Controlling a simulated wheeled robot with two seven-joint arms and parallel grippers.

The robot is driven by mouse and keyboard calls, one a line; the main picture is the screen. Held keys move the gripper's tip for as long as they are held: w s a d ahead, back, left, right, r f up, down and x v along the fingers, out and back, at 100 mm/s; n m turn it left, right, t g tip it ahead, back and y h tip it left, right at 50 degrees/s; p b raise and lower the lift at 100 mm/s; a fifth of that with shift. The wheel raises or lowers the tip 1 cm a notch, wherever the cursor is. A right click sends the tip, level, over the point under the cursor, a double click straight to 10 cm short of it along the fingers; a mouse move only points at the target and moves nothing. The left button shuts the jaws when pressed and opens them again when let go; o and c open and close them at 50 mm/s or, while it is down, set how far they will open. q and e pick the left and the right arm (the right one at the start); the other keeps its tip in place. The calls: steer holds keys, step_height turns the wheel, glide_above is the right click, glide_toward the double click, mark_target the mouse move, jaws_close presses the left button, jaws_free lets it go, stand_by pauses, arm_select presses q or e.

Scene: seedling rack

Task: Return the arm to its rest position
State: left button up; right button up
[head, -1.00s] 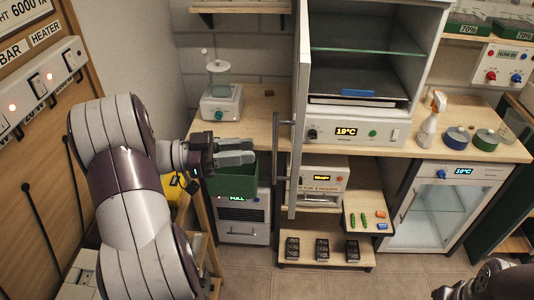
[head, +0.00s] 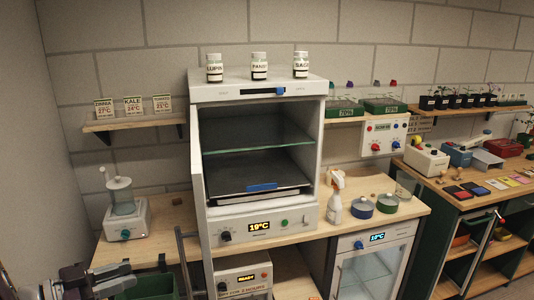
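My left gripper (head: 112,278) shows at the lower left edge of the head view, with its arm coming in from the left. Its two dark grey fingers point right, with a gap between them, and nothing shows between them. It is in front of and below the bench with the white dispenser (head: 125,212), over the dark green bin (head: 150,287), which is mostly cut off. My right arm and gripper are outside the frame.
The white incubator (head: 268,222) reads 19°C, its door (head: 199,205) swung open towards me near my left gripper. A spray bottle (head: 334,200) and round tins (head: 361,208) stand right of it. A small fridge (head: 368,272) is below. Three jars (head: 259,68) stand on top.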

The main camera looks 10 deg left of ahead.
arm_select(q)
steer(key=w+a+f+n+g+y, duration=0.25)
steer(key=a+f+n+y, duration=0.75)
steer(key=y, duration=0.5)
steer(key=s+d+f+n+g+h, duration=0.1)
steer(key=s+d+f+g, duration=0.1)
steer(key=s+d+g, duration=0.3)
steer(key=s+d+f+n+g, duration=0.1)
steer(key=s+d+f+n, duration=0.15)
steer(key=d, duration=0.45)
steer(key=s+d+m+g+h, duration=0.1)
steer(key=s+d, duration=0.1)
steer(key=d, duration=0.6)
steer(key=s+d+m+g+h, duration=0.1)
steer(key=s+d+m, duration=0.1)
steer(key=d, duration=0.6)
steer(key=shift+s+r, duration=0.45)
steer(key=shift+s, duration=0.2)
